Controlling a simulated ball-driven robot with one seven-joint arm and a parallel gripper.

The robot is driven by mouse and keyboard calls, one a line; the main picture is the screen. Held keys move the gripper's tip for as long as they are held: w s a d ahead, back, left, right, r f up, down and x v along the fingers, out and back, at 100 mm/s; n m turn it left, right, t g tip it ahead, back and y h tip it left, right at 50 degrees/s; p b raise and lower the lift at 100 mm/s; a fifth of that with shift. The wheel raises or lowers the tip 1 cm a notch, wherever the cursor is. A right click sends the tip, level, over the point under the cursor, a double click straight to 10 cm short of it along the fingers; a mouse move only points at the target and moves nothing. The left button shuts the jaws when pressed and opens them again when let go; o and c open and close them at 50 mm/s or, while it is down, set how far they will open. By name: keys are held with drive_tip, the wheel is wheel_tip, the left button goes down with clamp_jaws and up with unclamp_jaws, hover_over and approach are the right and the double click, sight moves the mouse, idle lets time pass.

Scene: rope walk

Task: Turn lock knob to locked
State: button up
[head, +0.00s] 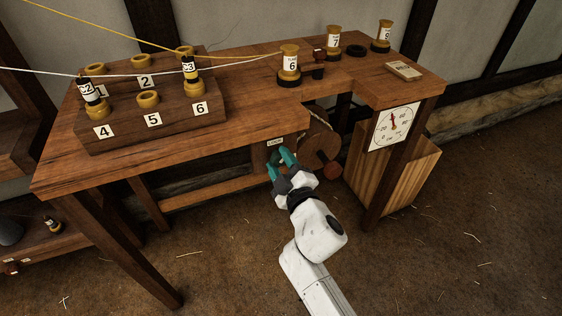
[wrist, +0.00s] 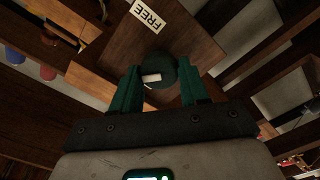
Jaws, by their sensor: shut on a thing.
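The lock knob (wrist: 165,70) is a dark green round knob on a wooden panel, in the upper middle of the wrist view. A white mark lies across its face, left of centre and nearly level in the picture. A white label reading FREE (wrist: 148,15) sits above it, tilted. My gripper (wrist: 160,84) has its teal fingers on both sides of the knob and is shut on it. In the head view my gripper (head: 281,160) is at the bench's front, below a small white label (head: 274,142) too small to read; the knob is hidden there.
A wooden wheel (head: 318,146) stands close to the right of my gripper, beside a dial (head: 394,126) on the bench leg. The bench top (head: 250,112) overhangs above. A numbered block (head: 155,130) with bobbins and stretched cords is on top. The floor in front is clear.

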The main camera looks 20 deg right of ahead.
drive_tip(key=n, duration=0.4)
drive_tip(key=shift+f, duration=0.1)
drive_tip(key=shift+f+n+p, duration=0.1)
drive_tip(key=shift+n+p, duration=0.2)
drive_tip(key=shift+n, duration=1.5)
drive_tip(key=shift+a, duration=0.1)
drive_tip(key=o, duration=1)
drive_tip(key=shift+s, duration=0.1)
drive_tip(key=s, duration=1)
drive_tip(key=shift+s, duration=0.35)
